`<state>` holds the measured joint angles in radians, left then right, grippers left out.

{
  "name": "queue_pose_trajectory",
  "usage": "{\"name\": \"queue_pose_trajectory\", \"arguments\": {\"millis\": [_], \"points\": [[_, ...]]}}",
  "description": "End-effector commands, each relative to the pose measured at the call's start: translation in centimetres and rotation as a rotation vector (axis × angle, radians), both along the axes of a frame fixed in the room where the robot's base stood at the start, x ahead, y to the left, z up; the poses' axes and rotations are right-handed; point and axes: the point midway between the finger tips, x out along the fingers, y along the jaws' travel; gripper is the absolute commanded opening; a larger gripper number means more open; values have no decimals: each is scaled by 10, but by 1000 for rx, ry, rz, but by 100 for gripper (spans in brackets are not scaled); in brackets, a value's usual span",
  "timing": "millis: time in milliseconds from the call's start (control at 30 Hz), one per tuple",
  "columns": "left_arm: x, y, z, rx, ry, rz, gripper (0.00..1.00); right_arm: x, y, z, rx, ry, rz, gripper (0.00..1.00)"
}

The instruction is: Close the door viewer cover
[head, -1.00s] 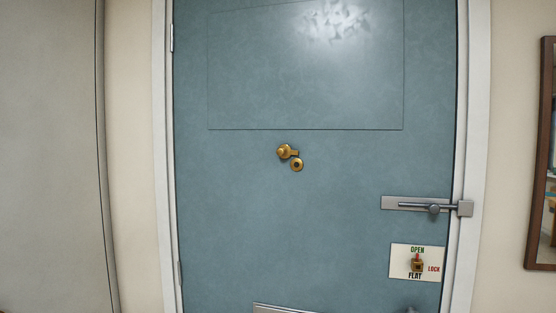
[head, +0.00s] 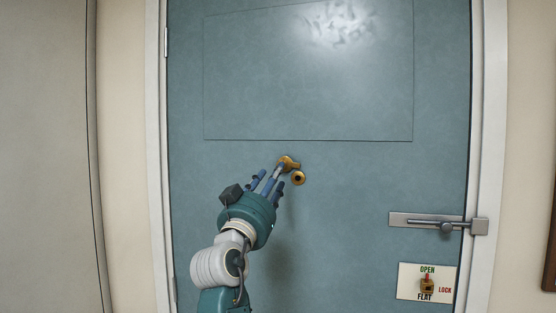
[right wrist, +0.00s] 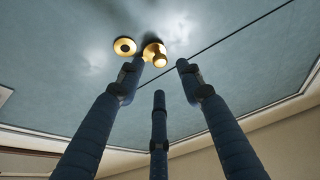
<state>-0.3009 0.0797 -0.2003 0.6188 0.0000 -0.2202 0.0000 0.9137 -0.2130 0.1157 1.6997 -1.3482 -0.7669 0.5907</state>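The brass door viewer cover (head: 289,161) is on the blue-grey door, swung up and left of the round brass viewer (head: 298,178), whose dark hole shows uncovered. In the right wrist view the knobbed cover (right wrist: 156,53) sits right of the viewer ring (right wrist: 125,46). My right gripper (head: 271,180) reaches up from below left, its fingertips close to the cover. Its three blue fingers (right wrist: 160,70) are spread, with nothing held between them. One fingertip overlaps the cover's edge in view; I cannot tell if it touches. My left gripper is not in view.
A slide bolt (head: 436,223) is at the door's right edge, above a plate with an OPEN/LOCK switch (head: 427,285). The white door frame (head: 487,120) borders the door. The door surface around the viewer is flat and clear.

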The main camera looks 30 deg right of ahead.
Motion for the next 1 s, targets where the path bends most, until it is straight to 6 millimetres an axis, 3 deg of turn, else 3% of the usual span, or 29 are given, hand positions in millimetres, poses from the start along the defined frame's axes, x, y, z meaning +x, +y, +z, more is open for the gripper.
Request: {"name": "queue_pose_trajectory", "arguments": {"millis": [33, 200, 667, 867, 1000], "points": [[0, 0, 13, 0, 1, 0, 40, 6, -8, 10, -1, 3, -2, 37], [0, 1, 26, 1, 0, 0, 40, 21, -26, 17, -1, 3, -1, 37], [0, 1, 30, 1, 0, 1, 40, 30, -36, 18, 0, 1, 2, 37], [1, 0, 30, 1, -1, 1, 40, 30, -36, 18, 0, 1, 2, 0], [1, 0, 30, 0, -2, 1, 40, 30, -36, 18, 0, 2, 2, 0]]}}
